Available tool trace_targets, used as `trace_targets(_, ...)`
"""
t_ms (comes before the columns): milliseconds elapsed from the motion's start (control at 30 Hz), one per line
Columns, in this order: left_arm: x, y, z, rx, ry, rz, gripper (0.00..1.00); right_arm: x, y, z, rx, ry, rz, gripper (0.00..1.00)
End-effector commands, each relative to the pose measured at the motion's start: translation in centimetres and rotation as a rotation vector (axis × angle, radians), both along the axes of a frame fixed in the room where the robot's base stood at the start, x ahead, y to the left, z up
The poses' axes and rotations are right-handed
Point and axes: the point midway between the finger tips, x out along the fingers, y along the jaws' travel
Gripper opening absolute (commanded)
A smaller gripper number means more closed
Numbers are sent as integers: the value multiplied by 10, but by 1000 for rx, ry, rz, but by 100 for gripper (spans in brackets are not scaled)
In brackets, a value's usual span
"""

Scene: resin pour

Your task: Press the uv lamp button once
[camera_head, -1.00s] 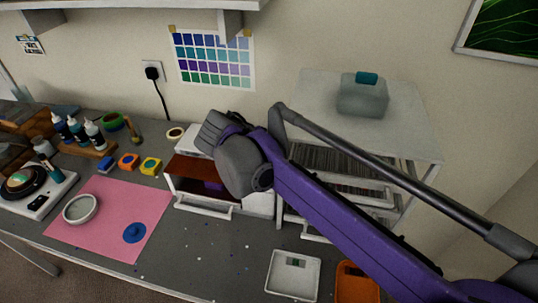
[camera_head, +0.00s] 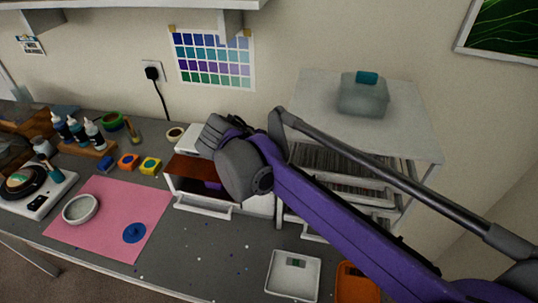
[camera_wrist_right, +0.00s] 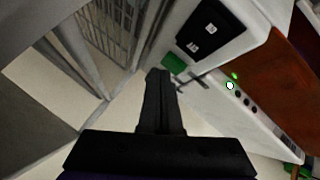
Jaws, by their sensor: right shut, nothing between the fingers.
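The uv lamp is a white box with a reddish-brown front panel (camera_head: 190,168), on the bench in the head view. My right arm covers much of its right side. In the right wrist view its white face (camera_wrist_right: 262,120) carries a lit green light (camera_wrist_right: 235,76), a small round white button (camera_wrist_right: 229,86) and a row of dark dots. My right gripper (camera_wrist_right: 160,78) is shut and empty, its tips left of the button and apart from it in the picture. The head view hides the fingertips behind my arm. My left gripper is not in view.
A white wire-drawer unit (camera_head: 415,145) with a lidded container (camera_head: 363,97) stands right of the lamp. A white tray (camera_head: 293,275) and an orange tray (camera_head: 354,284) lie in front. A pink mat (camera_head: 105,230) with a round white dish (camera_head: 80,208) lies left.

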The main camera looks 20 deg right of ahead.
Motion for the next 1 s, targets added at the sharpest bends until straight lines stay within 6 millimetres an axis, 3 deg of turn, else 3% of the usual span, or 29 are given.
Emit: trace_targets(1000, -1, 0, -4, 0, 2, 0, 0, 0, 0, -8, 0, 0, 0, 0)
